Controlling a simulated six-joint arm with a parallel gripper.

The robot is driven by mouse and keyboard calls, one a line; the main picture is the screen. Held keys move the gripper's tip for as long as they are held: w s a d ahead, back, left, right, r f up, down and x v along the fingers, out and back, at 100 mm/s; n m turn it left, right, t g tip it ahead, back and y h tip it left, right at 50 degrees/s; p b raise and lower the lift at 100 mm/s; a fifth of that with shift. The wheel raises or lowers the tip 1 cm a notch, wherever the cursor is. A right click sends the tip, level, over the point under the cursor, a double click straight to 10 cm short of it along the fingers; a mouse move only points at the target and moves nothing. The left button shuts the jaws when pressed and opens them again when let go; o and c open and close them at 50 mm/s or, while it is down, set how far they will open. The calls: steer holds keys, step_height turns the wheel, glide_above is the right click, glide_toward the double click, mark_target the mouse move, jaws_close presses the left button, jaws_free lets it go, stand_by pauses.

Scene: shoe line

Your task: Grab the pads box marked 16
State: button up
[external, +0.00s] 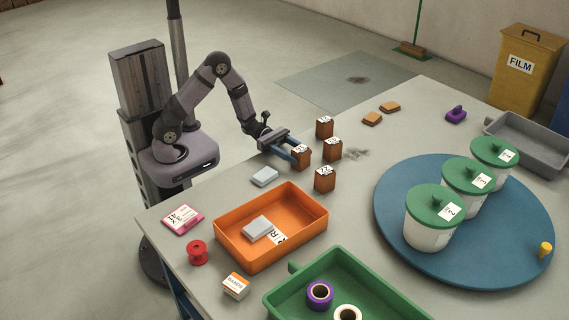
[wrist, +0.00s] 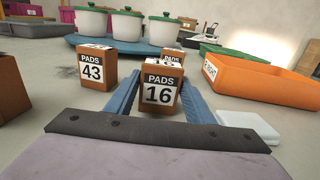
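The pads box marked 16 (wrist: 160,92) is a small brown box with a white label, upright in the middle of the wrist view. It also shows at the fingertips in the external view (external: 301,159). My gripper (external: 294,152) is low over the table with its blue fingers spread, one on each side of this box; they look open, not clamped. A brown pads box marked 43 (wrist: 95,69) stands just left of the left finger in the wrist view. Another brown box (wrist: 173,54) stands behind box 16, mostly hidden.
In the external view, similar brown boxes (external: 324,179) stand close by. An orange tray (external: 235,254) and a grey-white block (external: 265,176) are nearer the camera. Two small tan blocks (external: 372,119) lie beyond.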

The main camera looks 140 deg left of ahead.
steer(key=c, duration=0.6)
steer(key=shift+o, duration=0.2)
steer(key=shift+r, duration=0.15)
step_height(320, 180, up, 10)
steer(key=p, duration=0.3)
